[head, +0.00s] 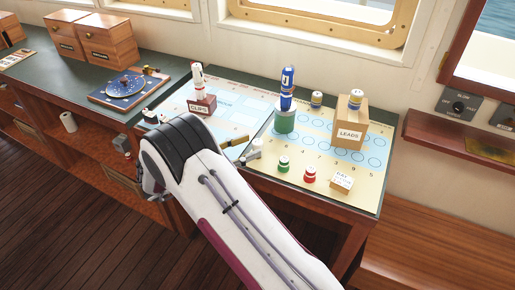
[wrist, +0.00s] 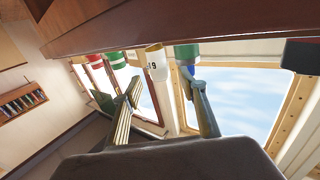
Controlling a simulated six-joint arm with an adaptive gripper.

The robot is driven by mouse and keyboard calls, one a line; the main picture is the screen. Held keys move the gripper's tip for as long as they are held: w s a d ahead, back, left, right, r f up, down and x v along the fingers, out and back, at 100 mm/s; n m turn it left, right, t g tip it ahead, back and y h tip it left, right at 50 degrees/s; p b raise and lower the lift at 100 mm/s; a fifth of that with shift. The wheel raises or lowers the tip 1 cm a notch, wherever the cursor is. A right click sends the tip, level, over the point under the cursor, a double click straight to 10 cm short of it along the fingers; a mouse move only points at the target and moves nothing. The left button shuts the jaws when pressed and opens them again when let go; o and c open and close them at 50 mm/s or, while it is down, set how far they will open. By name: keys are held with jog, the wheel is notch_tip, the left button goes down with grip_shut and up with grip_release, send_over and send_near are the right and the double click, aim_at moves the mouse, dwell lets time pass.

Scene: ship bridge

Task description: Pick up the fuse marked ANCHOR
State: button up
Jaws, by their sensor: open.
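No marking reading ANCHOR can be made out on any fuse. A blue one marked J (head: 287,79) stands in a stack over a green-and-white base (head: 284,121). My gripper (head: 241,150) is at the board's front, left of the green-and-white cylinder, partly hidden by my arm. In the wrist view my gripper (wrist: 162,82) is open and empty, with a white cylinder (wrist: 155,62) and a blue-green one (wrist: 187,54) beyond its fingers.
A LEADS box (head: 350,122) with a cylinder on top stands at the board's back right. A CLIPS box (head: 201,105) bears a red-and-white cylinder. A small labelled block (head: 342,182) lies at front right. A blue dial instrument (head: 126,88) and wooden drawers (head: 108,43) are left.

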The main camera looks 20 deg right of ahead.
aim_at(253, 145)
jog(key=shift+w+d, duration=0.2)
jog(key=shift+d, duration=0.75)
jog(key=shift+w+d, duration=0.2)
jog(key=shift+d, duration=0.75)
grip_shut()
